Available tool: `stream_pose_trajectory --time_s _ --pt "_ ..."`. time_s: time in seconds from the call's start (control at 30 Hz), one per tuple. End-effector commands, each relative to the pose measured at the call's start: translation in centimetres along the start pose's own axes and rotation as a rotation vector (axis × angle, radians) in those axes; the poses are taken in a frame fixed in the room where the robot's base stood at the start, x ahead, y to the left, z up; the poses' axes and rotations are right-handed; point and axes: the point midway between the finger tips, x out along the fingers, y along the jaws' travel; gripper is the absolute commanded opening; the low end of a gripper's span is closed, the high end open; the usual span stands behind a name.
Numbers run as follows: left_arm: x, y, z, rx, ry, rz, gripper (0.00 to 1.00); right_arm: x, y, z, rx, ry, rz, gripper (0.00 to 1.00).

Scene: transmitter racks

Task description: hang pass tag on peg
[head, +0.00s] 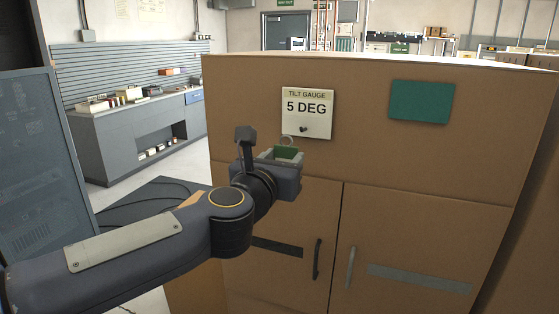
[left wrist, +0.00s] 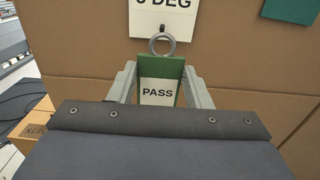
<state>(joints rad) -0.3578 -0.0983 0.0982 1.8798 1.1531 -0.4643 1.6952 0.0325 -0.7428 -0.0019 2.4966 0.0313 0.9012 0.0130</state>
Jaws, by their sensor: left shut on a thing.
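The pass tag (left wrist: 157,92) is a white and green card marked PASS with a metal ring at its top. My left gripper (left wrist: 159,88) is shut on the tag, with one finger at each side of it. In the head view the tag's green part (head: 287,153) and ring show above my left gripper (head: 284,158). The peg (head: 304,128) is a small dark stub low on the white TILT GAUGE 5 DEG plate (head: 307,100). The ring appears just below the peg in both views; I cannot tell the depth gap. My right gripper is not in view.
The plate is on a large brown cabinet (head: 400,150) with two door handles. A green panel (head: 421,102) is to the plate's right. A grey workbench (head: 140,130) with several small items stands at the back left. A cardboard box (left wrist: 35,122) lies low at the left.

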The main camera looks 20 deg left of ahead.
Motion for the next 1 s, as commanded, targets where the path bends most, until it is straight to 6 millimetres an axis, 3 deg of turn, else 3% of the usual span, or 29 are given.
stream_pose_trajectory --time_s 1.0 --pt "5.3 0.0 0.0 0.0 0.0 0.001 0.23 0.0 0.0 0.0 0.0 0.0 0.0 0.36"
